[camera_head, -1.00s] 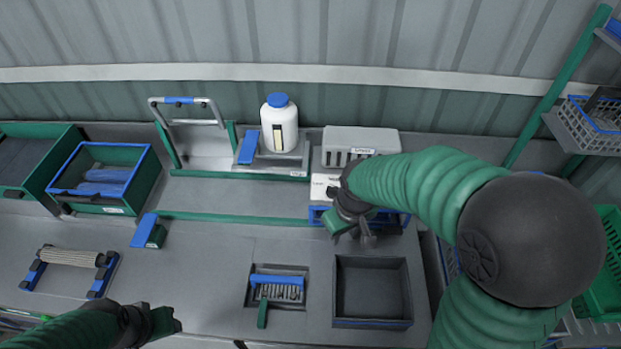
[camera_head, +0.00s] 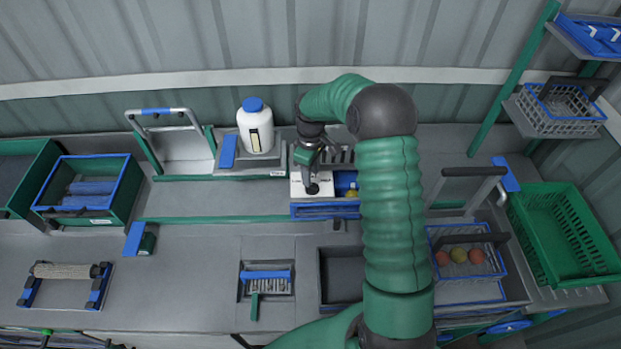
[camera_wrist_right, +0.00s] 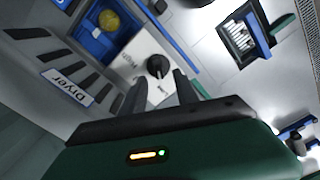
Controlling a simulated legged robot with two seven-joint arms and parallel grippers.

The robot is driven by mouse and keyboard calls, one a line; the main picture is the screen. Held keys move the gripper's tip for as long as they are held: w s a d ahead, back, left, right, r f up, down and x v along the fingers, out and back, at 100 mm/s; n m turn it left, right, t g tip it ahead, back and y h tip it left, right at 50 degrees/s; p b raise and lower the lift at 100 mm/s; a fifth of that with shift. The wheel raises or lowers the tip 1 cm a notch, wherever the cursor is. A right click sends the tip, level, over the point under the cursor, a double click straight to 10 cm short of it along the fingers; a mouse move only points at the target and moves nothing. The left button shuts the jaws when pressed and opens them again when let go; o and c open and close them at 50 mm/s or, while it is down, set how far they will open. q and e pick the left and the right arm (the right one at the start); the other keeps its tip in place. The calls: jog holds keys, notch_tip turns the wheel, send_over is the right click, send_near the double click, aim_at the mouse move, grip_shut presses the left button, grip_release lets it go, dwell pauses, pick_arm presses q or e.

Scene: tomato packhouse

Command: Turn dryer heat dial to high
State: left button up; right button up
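The dryer (camera_head: 335,155) is a grey vented box at the back of the bench, partly behind my right arm. It carries a "Dryer" label (camera_wrist_right: 68,87) in the right wrist view. A black round heat dial (camera_head: 312,188) sits on its white panel (camera_wrist_right: 134,60); it also shows in the right wrist view (camera_wrist_right: 157,66). My right gripper (camera_head: 315,172) is over the panel. In the right wrist view its two fingers (camera_wrist_right: 160,78) are apart, with the dial just beyond and between their tips; contact cannot be told. The dial's setting is too small to read. My left gripper is out of view.
A blue tray (camera_head: 325,211) with a yellow tomato (camera_head: 351,193) is beside the panel. A white bottle with blue cap (camera_head: 256,132) stands left of the dryer. A tomato basket (camera_head: 466,240) is at right.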

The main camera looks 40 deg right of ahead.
aim_at(313, 184)
jog(key=f, duration=0.4)
jog(key=shift+s+d+f+p, duration=0.1)
jog(key=shift+d+f+p, duration=0.2)
jog(key=shift+d+p, duration=0.1)
jog(key=shift+a, duration=0.1)
jog(key=shift+a+r, duration=0.1)
jog(key=shift+a, duration=0.1)
jog(key=c, duration=0.3)
grip_shut()
jog(key=shift+d, duration=0.1)
